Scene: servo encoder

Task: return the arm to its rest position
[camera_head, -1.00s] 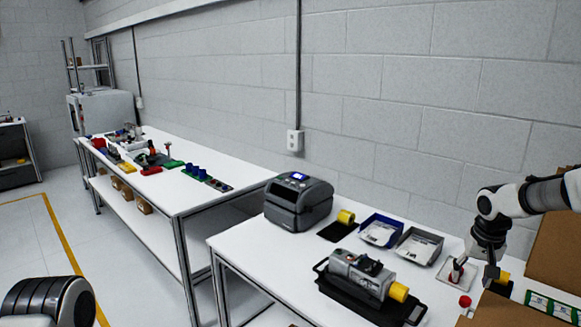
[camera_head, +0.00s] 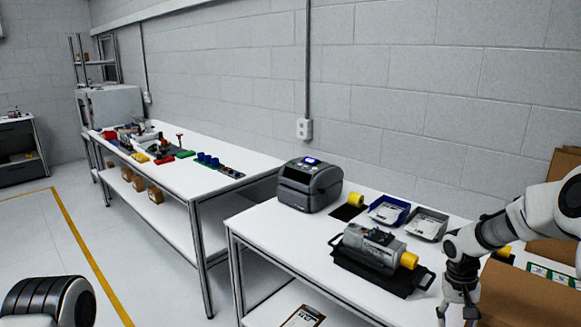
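My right arm (camera_head: 520,222) comes in from the right edge, and its gripper (camera_head: 456,316) hangs down at the bottom right, in front of the white table and beside a cardboard box. Its fingers look spread apart and nothing shows between them; the tips run near the lower picture edge. A grey servo unit with a yellow end cap (camera_head: 372,247) sits in a black tray (camera_head: 345,265) to the left of this gripper, apart from it. My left gripper is not in view; only a dark rounded part of mine shows at the bottom left.
A label printer (camera_head: 309,185), a yellow roll (camera_head: 356,199), a blue bin (camera_head: 388,211) and a grey bin (camera_head: 427,223) stand on the near table (camera_head: 275,233). Cardboard boxes (camera_head: 525,295) are at the right. A second table (camera_head: 185,181) with several coloured parts stands further left. Floor between is open.

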